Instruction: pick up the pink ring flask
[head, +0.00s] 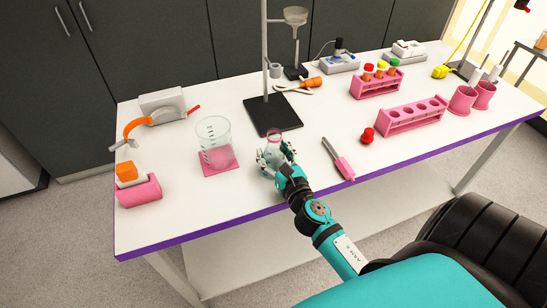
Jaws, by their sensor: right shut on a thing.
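The pink ring flask (274,138) is a small clear flask with a pink ring at its neck. It stands upright at the middle of the white bench, in front of the dark stand base. My right gripper (275,157) is around the lower body of the flask and shut on it; its fingers partly hide the flask. I cannot tell whether the flask touches the bench. My left gripper is not in view.
A glass beaker (215,143) on a pink mat (221,169) stands just left. A black stand base (272,113) is behind. A pink-handled tool (339,160) and a red stopper (367,136) lie right. A pink rack (413,117) stands farther right.

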